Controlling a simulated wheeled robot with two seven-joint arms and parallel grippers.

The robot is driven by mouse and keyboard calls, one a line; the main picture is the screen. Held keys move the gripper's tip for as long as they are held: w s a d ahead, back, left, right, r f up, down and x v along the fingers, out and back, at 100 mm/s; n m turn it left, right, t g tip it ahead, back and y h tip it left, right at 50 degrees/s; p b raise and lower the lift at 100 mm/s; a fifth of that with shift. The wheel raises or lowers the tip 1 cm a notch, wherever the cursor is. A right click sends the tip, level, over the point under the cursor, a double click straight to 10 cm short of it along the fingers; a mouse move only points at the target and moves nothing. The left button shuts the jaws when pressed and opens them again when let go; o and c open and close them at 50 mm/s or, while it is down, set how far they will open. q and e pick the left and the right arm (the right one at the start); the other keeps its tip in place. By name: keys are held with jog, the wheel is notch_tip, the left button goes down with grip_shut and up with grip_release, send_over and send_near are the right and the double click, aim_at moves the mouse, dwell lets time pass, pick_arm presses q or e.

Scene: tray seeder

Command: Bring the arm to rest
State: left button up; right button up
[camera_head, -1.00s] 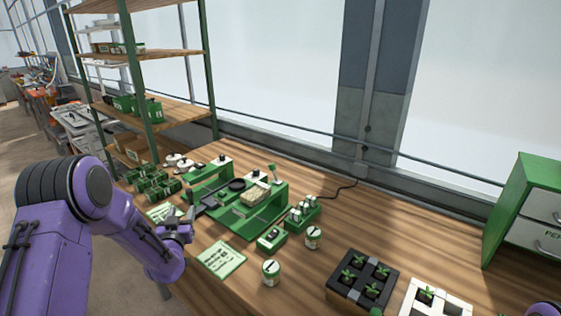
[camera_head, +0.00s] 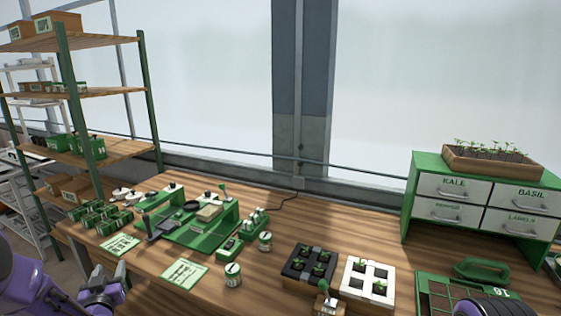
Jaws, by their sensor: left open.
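My left gripper (camera_head: 106,284) is at the lower left of the head view, in front of the wooden bench's left front edge. Its jaws are open, and I see nothing between them. It is apart from the green seeder (camera_head: 205,232) and from the printed cards (camera_head: 119,245) on the bench. My left arm comes in from the lower left corner. Part of my right arm shows at the bottom right edge; its gripper is out of the picture.
Jars (camera_head: 233,276), a black seedling tray (camera_head: 297,272) and a white tray (camera_head: 352,279) stand along the bench front. A green drawer cabinet (camera_head: 408,203) is at right. A shelf rack (camera_head: 152,105) stands at left. Bare wood (camera_head: 340,225) lies behind the trays.

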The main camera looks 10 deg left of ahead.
pick_arm(q)
jog(key=s+d+f+n+g+h, duration=0.2)
jog(key=s+d+f+g, duration=0.2)
jog(key=s+d+f, duration=0.4)
jog(key=s+d+f+n+g+h, duration=0.1)
jog(key=s+d+f+g, duration=0.35)
jog(key=f, duration=0.65)
jog(key=s+d+f+g, duration=0.1)
jog(key=s+d+f, duration=0.2)
jog(key=s, duration=0.4)
jog(key=s+d+f+m+g+h+b, duration=0.1)
jog(key=s+d+f+g, duration=0.1)
jog(key=s, duration=0.6)
jog(key=s+d+f+g, duration=0.1)
jog(key=s+d+f, duration=0.2)
jog(key=s, duration=0.5)
jog(key=shift+d+f+m+h, duration=0.35)
jog(key=shift+f+m+h, duration=0.05)
jog(key=shift+f, duration=0.35)
jog(key=shift+b, duration=0.3)
